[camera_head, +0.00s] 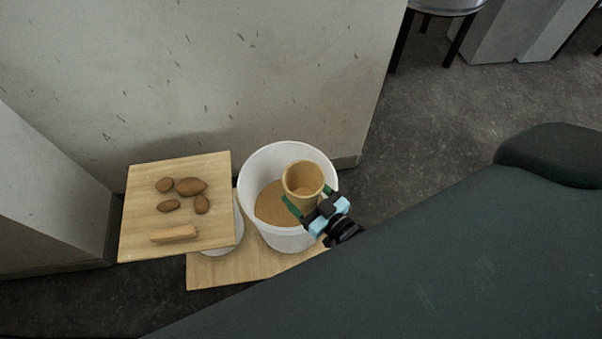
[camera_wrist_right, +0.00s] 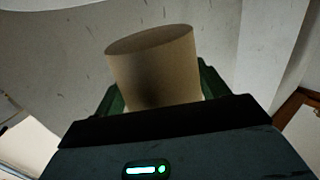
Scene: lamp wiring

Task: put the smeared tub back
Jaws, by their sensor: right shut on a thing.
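A tan, round, open-topped tub (camera_head: 303,177) is in my right gripper (camera_head: 309,201), which is shut on its side wall. The tub is over the right part of a white bucket (camera_head: 285,241). The bucket holds a brown fill (camera_head: 270,205). I cannot tell whether the tub touches the fill or the bucket wall. In the right wrist view the tub (camera_wrist_right: 155,70) stands between the green fingers of the gripper (camera_wrist_right: 160,98), slightly tilted in the picture. No smear can be made out on it. My left gripper is not in view.
The bucket stands on a low wooden board (camera_head: 215,271). Left of it, a raised wooden board (camera_head: 137,190) bears several brown lumps (camera_head: 190,187) and a pale stick-shaped piece (camera_head: 174,233). A white round thing (camera_head: 236,243) is partly hidden beneath it. A wall (camera_head: 200,70) rises behind.

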